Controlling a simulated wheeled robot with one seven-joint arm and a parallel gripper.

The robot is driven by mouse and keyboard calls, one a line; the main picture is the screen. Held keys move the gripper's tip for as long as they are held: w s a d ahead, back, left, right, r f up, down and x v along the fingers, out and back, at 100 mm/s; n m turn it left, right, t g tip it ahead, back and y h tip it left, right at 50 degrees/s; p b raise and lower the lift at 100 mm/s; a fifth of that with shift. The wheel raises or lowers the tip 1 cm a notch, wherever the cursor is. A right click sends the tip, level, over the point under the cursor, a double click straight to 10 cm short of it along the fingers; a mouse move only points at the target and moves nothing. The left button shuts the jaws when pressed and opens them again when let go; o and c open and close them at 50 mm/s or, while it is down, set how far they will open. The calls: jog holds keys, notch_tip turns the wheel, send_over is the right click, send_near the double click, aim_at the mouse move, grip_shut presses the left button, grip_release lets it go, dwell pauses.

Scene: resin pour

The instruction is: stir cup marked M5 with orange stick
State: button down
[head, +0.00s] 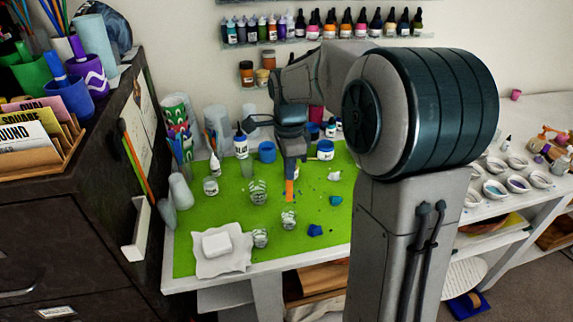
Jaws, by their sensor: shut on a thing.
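One clear cup (289,220) stands just below the stick in the picture. Another clear cup (258,191) stands left of the stick, and a third (260,238) is nearer the front edge. Their marks are too small to read, so I cannot tell which is M5.
A white block on a crumpled sheet (217,243) lies at front left. A white bottle (241,144), a blue cup (267,152) and a blue-labelled jar (325,150) stand behind. A dark cabinet (75,200) borders the left.

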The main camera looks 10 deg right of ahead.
aim_at(289, 197)
jog(key=shift+f+b, duration=3.5)
jog(key=shift+f, duration=1.45)
jog(key=shift+w, duration=0.1)
